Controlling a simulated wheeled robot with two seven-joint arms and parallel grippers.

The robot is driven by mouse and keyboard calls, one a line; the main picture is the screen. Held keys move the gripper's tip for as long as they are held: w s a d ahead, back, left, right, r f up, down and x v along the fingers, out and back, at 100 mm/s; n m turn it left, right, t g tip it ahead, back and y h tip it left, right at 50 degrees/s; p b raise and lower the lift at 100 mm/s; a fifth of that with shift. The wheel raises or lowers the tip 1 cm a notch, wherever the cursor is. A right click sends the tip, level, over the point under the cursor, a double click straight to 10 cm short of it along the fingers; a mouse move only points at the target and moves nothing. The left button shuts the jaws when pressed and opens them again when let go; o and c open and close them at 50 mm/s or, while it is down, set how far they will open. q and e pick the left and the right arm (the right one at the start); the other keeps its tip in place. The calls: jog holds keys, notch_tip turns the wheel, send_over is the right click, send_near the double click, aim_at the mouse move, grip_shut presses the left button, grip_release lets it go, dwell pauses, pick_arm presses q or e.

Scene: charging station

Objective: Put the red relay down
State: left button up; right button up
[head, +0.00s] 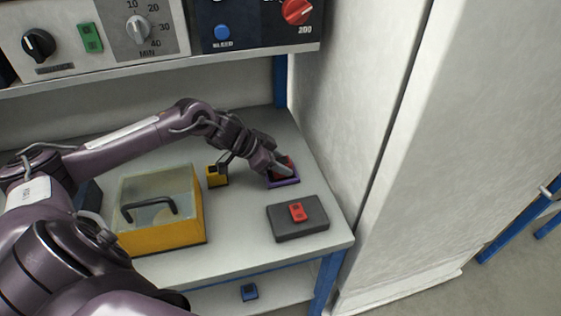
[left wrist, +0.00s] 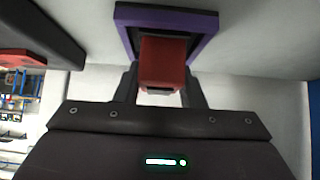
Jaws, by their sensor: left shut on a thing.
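My left gripper (head: 277,167) reaches down at the right part of the table and is shut on the red relay (head: 287,161). The relay also shows in the left wrist view (left wrist: 163,62), between the two fingers (left wrist: 160,88). It is at a shallow purple tray (head: 284,183), which shows in the left wrist view with its purple rim (left wrist: 203,41) around and behind the relay. The gripper hides part of the relay and tray in the head view. I cannot tell whether the relay touches the tray floor. My right gripper is not in view.
A dark pad with a red block (head: 297,212) lies nearer the front edge. A small yellow block (head: 217,176) stands left of the tray. A yellow box (head: 165,235) with a clear lid stands further left. A blue block (head: 249,292) is on the lower shelf. A wall (head: 345,110) rises at right.

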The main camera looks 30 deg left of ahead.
pick_arm(q)
jog(key=o, duration=1)
